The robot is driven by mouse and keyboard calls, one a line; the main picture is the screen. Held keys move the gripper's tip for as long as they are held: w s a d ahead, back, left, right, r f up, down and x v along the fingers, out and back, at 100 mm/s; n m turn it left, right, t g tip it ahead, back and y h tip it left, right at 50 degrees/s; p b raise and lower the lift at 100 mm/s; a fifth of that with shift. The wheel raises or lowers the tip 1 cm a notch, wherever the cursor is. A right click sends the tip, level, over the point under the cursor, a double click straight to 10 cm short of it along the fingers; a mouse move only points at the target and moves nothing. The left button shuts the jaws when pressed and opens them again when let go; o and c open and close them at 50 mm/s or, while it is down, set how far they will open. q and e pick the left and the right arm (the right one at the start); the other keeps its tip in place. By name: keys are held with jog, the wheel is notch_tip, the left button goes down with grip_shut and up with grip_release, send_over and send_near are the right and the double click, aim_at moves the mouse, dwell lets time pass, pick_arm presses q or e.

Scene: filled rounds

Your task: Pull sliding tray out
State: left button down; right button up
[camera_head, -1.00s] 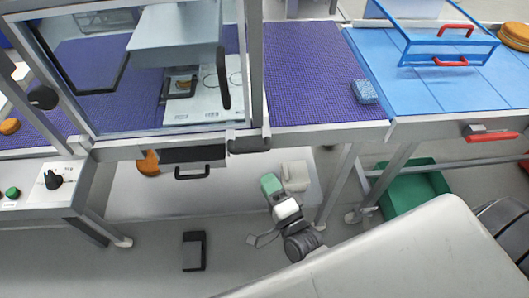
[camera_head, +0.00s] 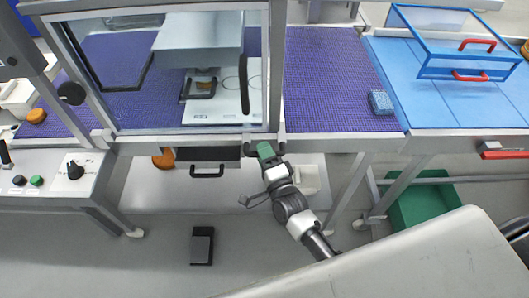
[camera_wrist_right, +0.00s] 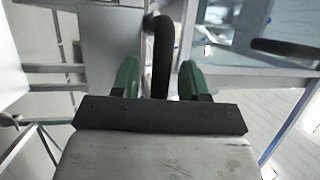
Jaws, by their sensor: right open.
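A black bar handle (camera_head: 248,149) sits on the front edge of the bench, just below the glass-fronted enclosure. I cannot tell for sure whether it belongs to the sliding tray. My right gripper (camera_head: 265,149), with green fingers, is at this handle. In the right wrist view a black handle (camera_wrist_right: 162,55) shows between the two open green fingers (camera_wrist_right: 160,78), and they are not closed on it. A dark drawer-like unit with its own black handle (camera_head: 207,172) hangs under the bench to the left of my gripper. My left gripper is not in view.
The glass-fronted enclosure (camera_head: 170,129) stands above the handle. A blue sponge-like block (camera_head: 381,102) lies on the purple mat to the right. A green bin (camera_head: 425,203) stands under the bench at right. A black pedal-like object (camera_head: 202,246) lies on the open floor.

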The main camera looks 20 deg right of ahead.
grip_shut()
jog(key=shift+d, duration=0.1)
jog(key=s+d+b, duration=0.1)
jog(key=s+d, duration=0.3)
jog(key=d, duration=0.9)
jog(key=s+d+b, duration=0.1)
jog(key=s+d, duration=0.2)
jog(key=d, duration=1.1)
jog(key=shift+s+b, duration=0.35)
jog(key=shift+b, duration=0.05)
